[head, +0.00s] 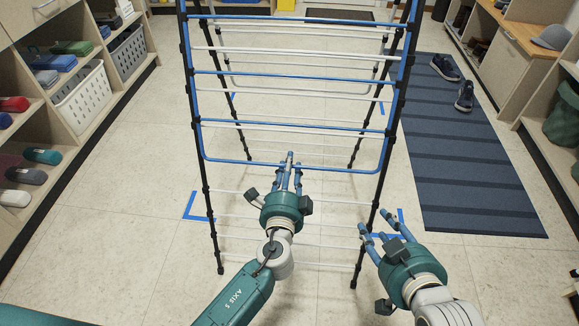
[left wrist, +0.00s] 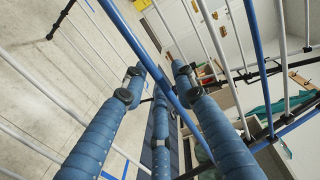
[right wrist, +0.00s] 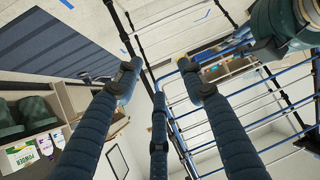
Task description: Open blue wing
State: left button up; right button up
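The blue wing (head: 269,72) is a blue-edged frame with white rungs, hanging down the near side of the dark-legged drying rack (head: 199,150). My left gripper (head: 290,163) reaches up to the middle of that bar. In the left wrist view, the blue bar (left wrist: 160,66) crosses between its spread fingers; I cannot tell whether they touch it. My right gripper (head: 381,222) is open and empty, low beside the rack's right front leg, apart from the wing. In the right wrist view its fingers are spread.
Shelves with shoes and a white basket (head: 84,98) line the left wall. A striped blue rug (head: 460,170) with dark shoes (head: 464,96) lies to the right, near a wooden bench (head: 533,38). Blue tape corners (head: 190,212) mark the floor. The tiles left of the rack are clear.

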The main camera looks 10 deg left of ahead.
pick_arm(q)
jog(key=shift+c, duration=0.6)
grip_shut()
jog(key=shift+s+r, duration=0.1)
jog(key=s+r+p, duration=0.6)
jog(key=s, duration=0.4)
jog(key=s+r+g+p, duration=0.1)
jog(key=s+r+p, duration=0.5)
jog(key=s, duration=0.4)
jog(key=shift+s+p, duration=0.25)
jog(key=shift+p, duration=0.05)
pick_arm(e)
jog(key=s+d+f+g, duration=0.1)
jog(key=s+f+g, duration=0.2)
jog(key=s+f, duration=0.4)
jog(key=s+d+f+g+h, duration=0.1)
jog(key=s+f, duration=0.5)
jog(key=f, duration=0.7)
jog(key=s+d+f+g+h, duration=0.1)
jog(key=s+d+f+g, duration=0.2)
jog(key=f, duration=0.8)
jog(key=s+g, duration=0.2)
jog(key=s, duration=0.2)
jog(key=shift+s+d+g, duration=0.2)
jog(key=shift+s+g, duration=0.1)
jog(key=shift+s, duration=0.05)
